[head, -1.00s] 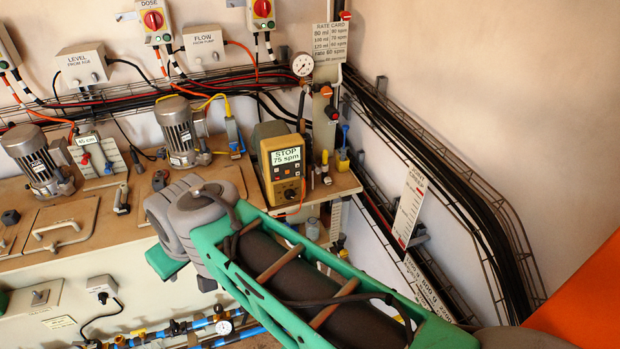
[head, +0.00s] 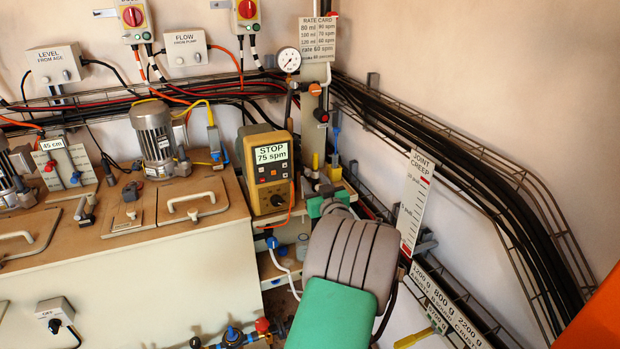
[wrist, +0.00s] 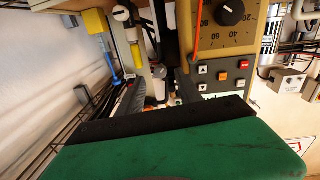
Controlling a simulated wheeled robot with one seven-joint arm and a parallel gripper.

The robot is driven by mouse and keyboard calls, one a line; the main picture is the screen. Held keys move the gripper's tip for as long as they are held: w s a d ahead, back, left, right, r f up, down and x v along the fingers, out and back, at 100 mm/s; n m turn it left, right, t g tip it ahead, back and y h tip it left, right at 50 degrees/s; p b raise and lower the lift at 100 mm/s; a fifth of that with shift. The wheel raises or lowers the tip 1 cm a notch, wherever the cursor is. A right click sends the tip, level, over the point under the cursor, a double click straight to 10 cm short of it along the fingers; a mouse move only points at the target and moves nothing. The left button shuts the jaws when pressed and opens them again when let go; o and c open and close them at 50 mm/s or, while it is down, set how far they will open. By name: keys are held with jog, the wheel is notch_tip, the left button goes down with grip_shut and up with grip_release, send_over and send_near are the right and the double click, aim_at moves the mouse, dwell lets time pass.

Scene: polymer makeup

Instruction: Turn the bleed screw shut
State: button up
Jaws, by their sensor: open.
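My gripper (wrist: 158,92) is open, with dark fingers reaching away from its green and black body in the wrist view. In the head view its green end (head: 328,200) is over the small shelf right of the yellow dosing controller (head: 268,170), partly hidden by my grey wrist. The controller reads STOP 75 spm and also shows upside down in the wrist view (wrist: 228,45). Small grey and dark pump-head fittings (wrist: 158,70) show just beyond the fingers. I cannot tell for certain which fitting is the bleed screw, nor whether a finger touches it.
A yellow holder with a blue handle (wrist: 97,22) stands close to the fittings. Cable trays (head: 470,170) and the joint creep card (head: 415,205) are to the right.

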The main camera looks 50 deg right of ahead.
aim_at(309, 174)
jog(key=x, duration=0.4)
grip_shut()
dwell(0.4)
